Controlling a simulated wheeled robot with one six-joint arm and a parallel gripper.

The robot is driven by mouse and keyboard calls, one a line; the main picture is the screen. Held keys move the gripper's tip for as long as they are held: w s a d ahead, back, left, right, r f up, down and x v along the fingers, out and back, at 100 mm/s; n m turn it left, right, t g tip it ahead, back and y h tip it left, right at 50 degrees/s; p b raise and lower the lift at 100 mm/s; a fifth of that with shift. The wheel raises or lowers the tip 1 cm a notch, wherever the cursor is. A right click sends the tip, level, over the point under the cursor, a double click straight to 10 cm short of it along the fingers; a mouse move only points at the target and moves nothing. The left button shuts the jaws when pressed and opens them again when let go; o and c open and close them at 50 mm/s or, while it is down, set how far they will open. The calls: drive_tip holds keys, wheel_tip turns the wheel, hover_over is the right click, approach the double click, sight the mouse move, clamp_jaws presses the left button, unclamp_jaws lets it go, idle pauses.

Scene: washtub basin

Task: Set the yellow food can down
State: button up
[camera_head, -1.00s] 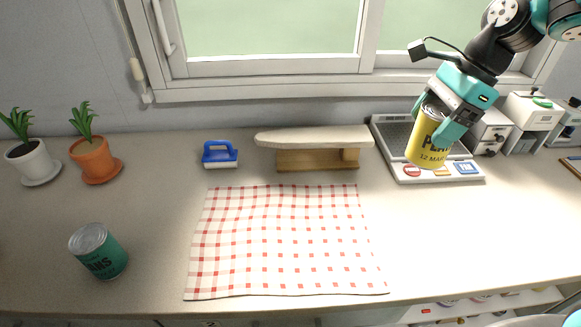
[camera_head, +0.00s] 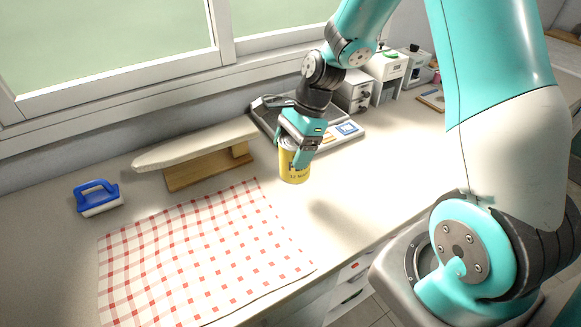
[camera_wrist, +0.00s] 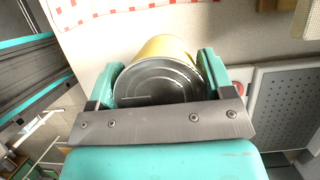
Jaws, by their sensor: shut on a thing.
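The yellow food can (camera_head: 294,166) is upright in my gripper (camera_head: 300,145), over the counter just right of the checked cloth's back right corner. In the wrist view the can's silver end (camera_wrist: 157,82) faces the camera, with a finger of my gripper (camera_wrist: 157,90) on each side. My gripper is shut on the can. The can's bottom is close to the counter top (camera_head: 340,200); whether it touches I cannot tell.
A red-and-white checked cloth (camera_head: 200,255) lies on the counter. White boxes (camera_head: 385,70) stand behind right. Counter right of the can is free.

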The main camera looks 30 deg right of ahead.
drive_tip(key=shift+f+p, duration=0.3)
drive_tip(key=shift+f, duration=2.8)
drive_tip(key=shift+f, duration=0.2)
drive_tip(key=o, duration=1.2)
drive_tip(key=shift+r, duration=0.1)
